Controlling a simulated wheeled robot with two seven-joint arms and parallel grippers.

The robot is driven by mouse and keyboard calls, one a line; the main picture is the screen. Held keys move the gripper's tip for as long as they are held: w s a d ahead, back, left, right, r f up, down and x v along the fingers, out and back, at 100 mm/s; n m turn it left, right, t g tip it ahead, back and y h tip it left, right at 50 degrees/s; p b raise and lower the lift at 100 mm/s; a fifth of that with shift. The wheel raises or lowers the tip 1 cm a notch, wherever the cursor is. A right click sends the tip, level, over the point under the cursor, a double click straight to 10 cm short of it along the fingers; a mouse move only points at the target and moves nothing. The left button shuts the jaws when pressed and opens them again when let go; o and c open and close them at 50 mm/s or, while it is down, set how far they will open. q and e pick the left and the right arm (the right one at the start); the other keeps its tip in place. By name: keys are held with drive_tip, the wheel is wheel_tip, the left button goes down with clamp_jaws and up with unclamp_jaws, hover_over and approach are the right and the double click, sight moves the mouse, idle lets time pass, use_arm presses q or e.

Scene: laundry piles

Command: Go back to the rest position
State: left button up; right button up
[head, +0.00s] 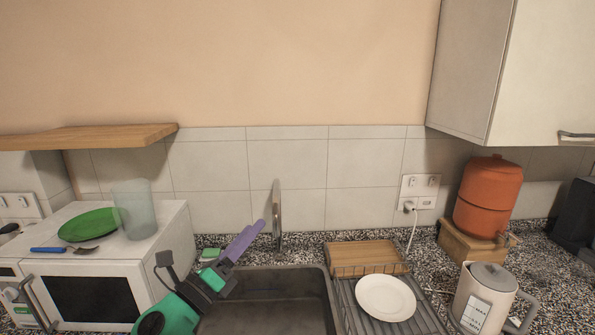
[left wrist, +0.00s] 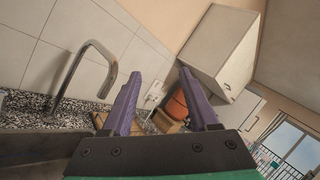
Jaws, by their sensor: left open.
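My left gripper (head: 253,238) comes in from the lower left in the head view, with a green and black wrist and purple fingers. It is raised over the dark sink (head: 290,285), left of the tap (head: 277,215). In the left wrist view its two purple fingers (left wrist: 163,100) stand well apart, with nothing between them held. My right gripper is not in view.
A white microwave (head: 165,240) stands at the left with a green plate (head: 88,225) and a glass (head: 134,208) on top. A white plate (head: 385,298) lies on the drainer. A kettle (head: 483,298) and an orange container (head: 488,195) stand at the right. A shelf (head: 90,137) juts out upper left.

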use_arm(q)
drive_tip(key=s+a+f+n+g+y, duration=0.2)
drive_tip(key=a+f+n+y, duration=0.55)
drive_tip(key=n, duration=0.45)
drive_tip(key=s+a+f+n+g+y, duration=0.1)
drive_tip(key=s+a+f+n+y, duration=0.2)
drive_tip(key=a+f+n+y, duration=0.7)
drive_tip(key=s+d+f+n+g+h, duration=0.25)
drive_tip(key=s+f+n+g, duration=0.35)
drive_tip(key=s, duration=0.4)
drive_tip(key=s+d+f+n+g+h, duration=0.2)
drive_tip(key=s+f+n+g+h, duration=0.3)
drive_tip(key=s+f, duration=0.4)
drive_tip(key=s+f+g+y+b, duration=0.3)
drive_tip(key=f+b, duration=1)
drive_tip(key=f, duration=2.4)
drive_tip(key=s+a+f+b, duration=0.1)
drive_tip(key=s+f+b, duration=0.2)
drive_tip(key=s+f, duration=0.5)
drive_tip(key=s+a+f+m+h+b, duration=0.1)
drive_tip(key=s+f+b, duration=0.3)
drive_tip(key=s+f, duration=0.5)
wheel_tip(320, 180, down, 3)
drive_tip(key=shift+a+f, duration=0.1)
drive_tip(key=shift+a, duration=0.5)
